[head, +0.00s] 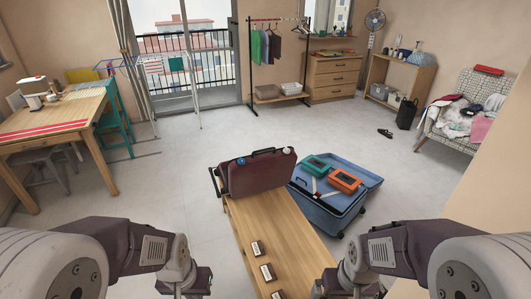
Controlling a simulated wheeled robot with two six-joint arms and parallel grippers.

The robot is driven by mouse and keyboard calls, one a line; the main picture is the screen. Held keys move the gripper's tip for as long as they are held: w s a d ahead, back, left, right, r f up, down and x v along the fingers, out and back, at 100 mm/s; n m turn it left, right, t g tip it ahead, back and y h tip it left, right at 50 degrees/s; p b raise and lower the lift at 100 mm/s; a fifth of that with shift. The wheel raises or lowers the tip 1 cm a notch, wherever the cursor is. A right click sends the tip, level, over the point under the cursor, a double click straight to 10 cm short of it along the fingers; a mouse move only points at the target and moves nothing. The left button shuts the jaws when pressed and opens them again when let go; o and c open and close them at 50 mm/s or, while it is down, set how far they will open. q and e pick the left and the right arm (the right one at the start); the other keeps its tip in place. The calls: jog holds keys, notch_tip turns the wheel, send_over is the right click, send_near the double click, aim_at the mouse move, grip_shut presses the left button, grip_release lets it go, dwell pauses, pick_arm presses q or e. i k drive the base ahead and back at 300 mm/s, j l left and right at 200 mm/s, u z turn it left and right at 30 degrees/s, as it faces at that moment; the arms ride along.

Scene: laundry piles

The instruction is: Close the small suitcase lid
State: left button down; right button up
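A small maroon suitcase (257,174) stands at the far end of a wooden bench (270,222). Its broad maroon panel faces me and stands nearly upright, with a dark handle along its top edge. A dark edge shows at its left side; whatever lies behind the panel is hidden. My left gripper (184,283) is at the bottom of the head view, left of the bench. My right gripper (346,284) is at the bottom, over the bench's right side. Both are well short of the suitcase, and their fingers cannot be made out clearly.
A blue suitcase (328,212) lies open on the floor right of the bench, holding a teal case (316,166) and an orange case (345,181). Several small labelled blocks (267,272) sit on the near bench. A table (60,127) stands left; the floor between is clear.

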aim_at(264, 171)
jog(key=k+j+z, duration=0.1)
jog(key=j+z, duration=0.15)
jog(key=j, duration=0.4)
jog(key=i+j+z, duration=0.35)
jog(key=j, duration=0.25)
jog(key=i+j+z, duration=0.2)
jog(key=j, duration=0.15)
jog(key=i+j+z, duration=0.35)
jog(key=i, duration=0.05)
